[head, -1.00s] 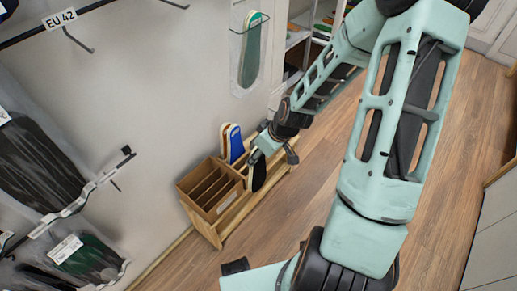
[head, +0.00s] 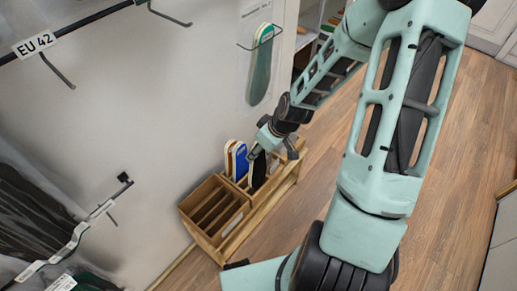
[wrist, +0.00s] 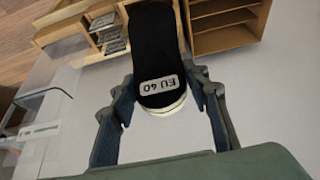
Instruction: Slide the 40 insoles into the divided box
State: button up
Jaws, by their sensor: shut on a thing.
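The divided wooden box (head: 209,237) stands low against the wall in the head view, with empty slots in its left part. Blue and pale insoles (head: 237,160) stand upright in its far right part. My gripper (head: 270,148) is above the right part, beside these insoles. It is shut on a black insole (head: 258,171), held upright with its lower end at the box. I cannot tell how far it is inside a slot. In the wrist view the black insole (wrist: 154,45) shows a white "EU 40" label between my gripper's fingers (wrist: 165,100).
A green insole (head: 261,65) hangs in a clear holder on the wall. Hooks with an "EU 42" tag (head: 34,44) and bagged black insoles (head: 40,215) are at the left. The floor (head: 440,200) right of the box is clear.

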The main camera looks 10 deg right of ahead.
aim_at(260, 163)
jog(key=shift+f+b, duration=3.2)
jog(key=shift+f, duration=0.95)
jog(key=o, duration=1.5)
jog(key=shift+r, duration=0.15)
jog(key=shift+v, duration=5.9)
